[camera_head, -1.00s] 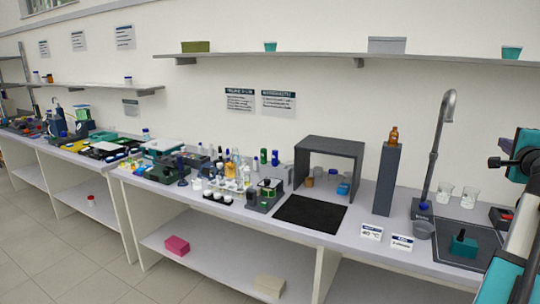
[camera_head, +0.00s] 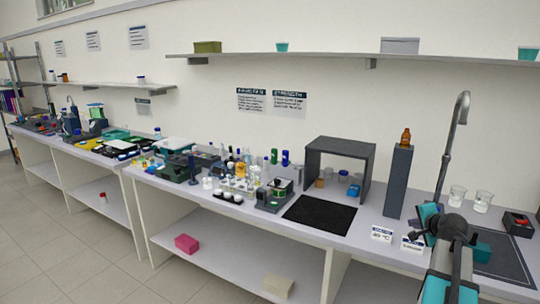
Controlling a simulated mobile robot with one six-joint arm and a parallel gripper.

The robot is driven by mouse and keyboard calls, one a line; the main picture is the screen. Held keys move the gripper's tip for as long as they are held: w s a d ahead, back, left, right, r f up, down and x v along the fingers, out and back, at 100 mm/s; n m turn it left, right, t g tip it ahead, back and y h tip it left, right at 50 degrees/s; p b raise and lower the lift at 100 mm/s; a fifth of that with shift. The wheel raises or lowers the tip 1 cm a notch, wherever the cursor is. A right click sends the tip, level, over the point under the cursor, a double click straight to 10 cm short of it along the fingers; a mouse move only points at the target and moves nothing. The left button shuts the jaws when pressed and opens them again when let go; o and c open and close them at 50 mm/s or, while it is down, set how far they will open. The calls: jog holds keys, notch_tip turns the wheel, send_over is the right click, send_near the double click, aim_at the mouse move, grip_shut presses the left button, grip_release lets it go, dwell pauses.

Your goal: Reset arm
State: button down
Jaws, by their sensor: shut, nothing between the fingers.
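My arm, with teal caps and grey links, rises from the lower right of the head view in front of the bench (camera_head: 400,262). My gripper (camera_head: 416,236) appears as a small dark end at the left of the arm's upper joint. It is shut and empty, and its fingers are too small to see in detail. It shows in front of the bench's right part, near two small white label cards (camera_head: 382,234). The arm hides the foot of the tap and part of the sink area.
A tall dark pillar (camera_head: 398,182) bears a brown bottle (camera_head: 405,137). A grey tap (camera_head: 452,140), two glass beakers (camera_head: 483,201) and a dark box (camera_head: 518,224) stand at right. A grey hood (camera_head: 340,146) stands behind a black mat (camera_head: 320,214). Crowded labware lies left; the mat is clear.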

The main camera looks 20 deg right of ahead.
jog(key=a+f+n+g+y, duration=0.5)
jog(key=a+f+n, duration=0.2)
jog(key=a+f, duration=2.1)
jog(key=s+a+f+n+g+y, duration=0.1)
jog(key=s+a+f+n+g, duration=0.1)
jog(key=s+a+f, duration=0.35)
jog(key=s+a+f+n+g, duration=0.3)
jog(key=a+f, duration=0.4)
jog(key=f, duration=0.3)
jog(key=s+a+f+n+g, duration=0.2)
jog(key=s+a+f, duration=0.2)
jog(key=s, duration=0.4)
jog(key=s+a+f+n+g+h, duration=0.1)
jog(key=s+a+f+n+g, duration=0.1)
jog(key=s, duration=0.7)
jog(key=s+a+f+n+g, duration=0.2)
jog(key=s+a+f, duration=0.4)
jog(key=s, duration=0.3)
jog(key=shift+a+n+g+h, duration=0.3)
jog(key=shift+a+n, duration=0.05)
jog(key=shift+n, duration=0.45)
jog(key=shift+w+d+r, duration=0.1)
